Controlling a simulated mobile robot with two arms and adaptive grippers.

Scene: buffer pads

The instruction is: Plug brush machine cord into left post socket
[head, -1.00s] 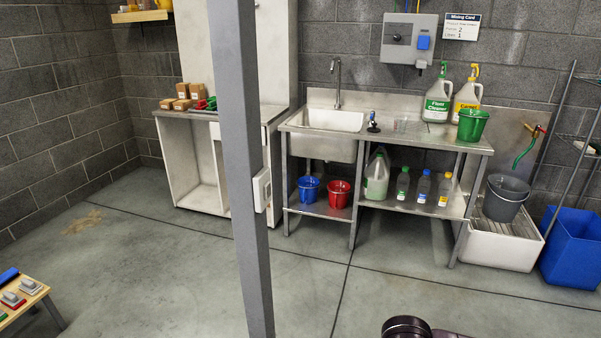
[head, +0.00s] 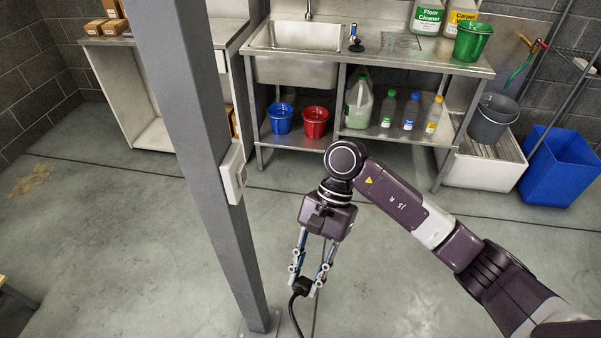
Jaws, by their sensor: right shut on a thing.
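A grey metal post (head: 190,120) stands left of centre in the head view, running from the top edge to a foot plate on the floor. A white socket box (head: 234,174) is fixed to its right side. My right gripper (head: 304,287) points down, to the right of the post and lower than the socket. It is shut on a black plug (head: 301,287), and a black cord hangs down from it past the bottom edge. The plug is apart from the socket. The plug's prongs cannot be made out. The brush machine and my left gripper are not in view.
A steel sink table (head: 395,62) stands behind, with a blue bucket (head: 280,118) and a red bucket (head: 315,122) on its lower shelf. A blue bin (head: 560,167) stands at the right. The floor around the post is clear.

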